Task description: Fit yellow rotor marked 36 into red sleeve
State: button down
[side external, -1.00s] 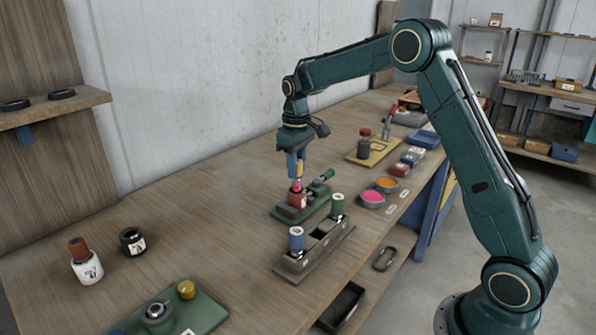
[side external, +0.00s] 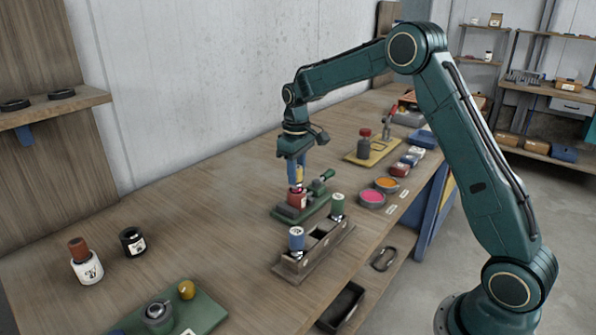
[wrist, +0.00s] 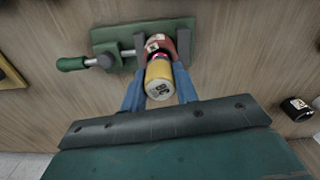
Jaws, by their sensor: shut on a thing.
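The yellow rotor (side external: 299,173) hangs upright in my gripper (side external: 297,178), whose blue fingers are shut on its sides. The wrist view shows the rotor (wrist: 159,84) end-on, with a white label that reads 36, turned over. A pink band shows at the rotor's lower end. The red sleeve (side external: 297,201) stands in a green clamp fixture (side external: 311,207) directly below. The pink end is at the sleeve's mouth; I cannot tell how far inside it is. In the wrist view the sleeve (wrist: 167,45) is partly hidden behind the rotor.
A rack (side external: 318,252) with a blue-capped and a green-capped part stands in front of the fixture. Pink (side external: 371,197) and orange (side external: 386,184) dishes lie to the right. A yellow tray (side external: 373,152) with a dark bottle is behind.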

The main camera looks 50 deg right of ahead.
jog(key=shift+f, duration=1.1)
jog(key=c, duration=1)
grip_release()
notch_tip(320, 180, up, 14)
jog(key=shift+f, duration=0.1)
dwell(0.4)
